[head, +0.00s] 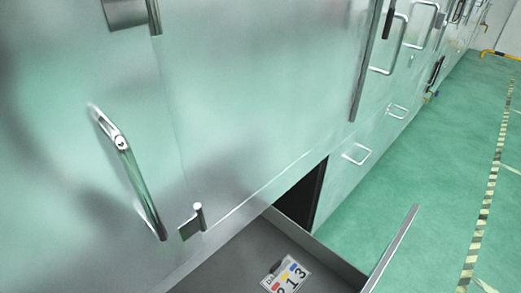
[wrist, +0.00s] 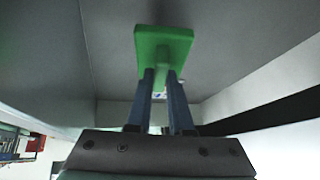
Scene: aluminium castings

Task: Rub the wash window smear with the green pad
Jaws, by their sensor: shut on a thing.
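The green pad (wrist: 164,42) is a flat, bright green block in the wrist view. My gripper (wrist: 160,78) is shut on it, with its two dark fingers at the pad's lower side. Beyond the pad is a plain grey surface, and I cannot tell whether the pad touches it. My gripper is not in the head view. I cannot make out the wash window or a distinct smear in either view.
A shiny metal front (head: 250,90) fills the head view's left, with a protruding handle (head: 130,172) and a small latch (head: 193,222). A grey tray (head: 222,262) below holds a numbered card (head: 286,276).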

